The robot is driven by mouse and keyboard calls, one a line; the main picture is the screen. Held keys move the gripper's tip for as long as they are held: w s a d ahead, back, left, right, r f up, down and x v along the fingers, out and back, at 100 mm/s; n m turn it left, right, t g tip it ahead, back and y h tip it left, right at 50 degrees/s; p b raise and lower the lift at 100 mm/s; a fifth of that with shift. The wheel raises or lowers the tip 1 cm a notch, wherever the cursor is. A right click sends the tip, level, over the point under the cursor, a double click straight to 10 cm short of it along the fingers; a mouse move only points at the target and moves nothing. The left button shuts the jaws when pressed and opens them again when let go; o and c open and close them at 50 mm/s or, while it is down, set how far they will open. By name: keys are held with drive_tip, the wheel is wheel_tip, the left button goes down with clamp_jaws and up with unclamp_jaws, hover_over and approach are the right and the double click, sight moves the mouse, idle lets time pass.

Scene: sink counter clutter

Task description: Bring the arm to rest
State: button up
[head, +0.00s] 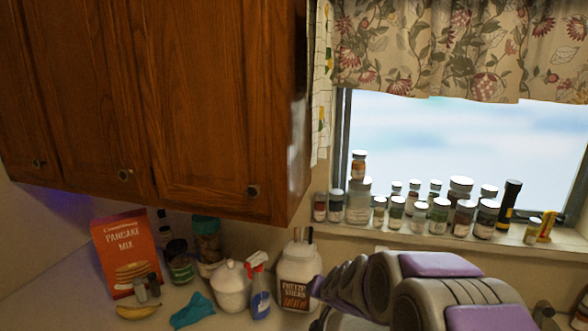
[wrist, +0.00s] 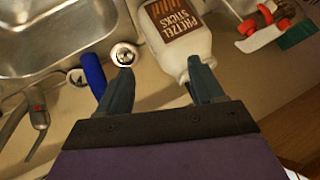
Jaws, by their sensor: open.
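My arm shows in purple and grey at the lower right of the head view, and my gripper is hidden there. In the wrist view my gripper (wrist: 160,78) is open, with its two dark fingers apart and nothing held between them. The same jar (head: 299,272) stands upright on the counter in the head view, just left of my arm.
A spray bottle (head: 259,290), a white lidded pot (head: 230,286) and a pancake mix box (head: 124,250) stand left of the jar. A blue cloth (head: 192,311) lies in front. A metal sink (wrist: 60,30) is nearby. Several small jars line the windowsill (head: 400,238). Wooden cabinets (head: 200,100) hang above.

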drive_tip(key=s+d+n+g, duration=0.1)
drive_tip(key=s+d+g, duration=0.1)
drive_tip(key=s, duration=1.3)
drive_tip(key=s+d+n+g+h+b, duration=0.1)
drive_tip(key=s+g, duration=0.4)
drive_tip(key=s, duration=1)
drive_tip(key=s+d+n+g+b, duration=0.1)
drive_tip(key=s+d+g, duration=0.2)
drive_tip(key=s, duration=1.2)
drive_tip(key=shift+d+r+h, duration=0.3)
drive_tip(key=shift+h, duration=0.1)
drive_tip(key=shift+w, duration=0.1)
drive_tip(key=shift+c, duration=0.3)
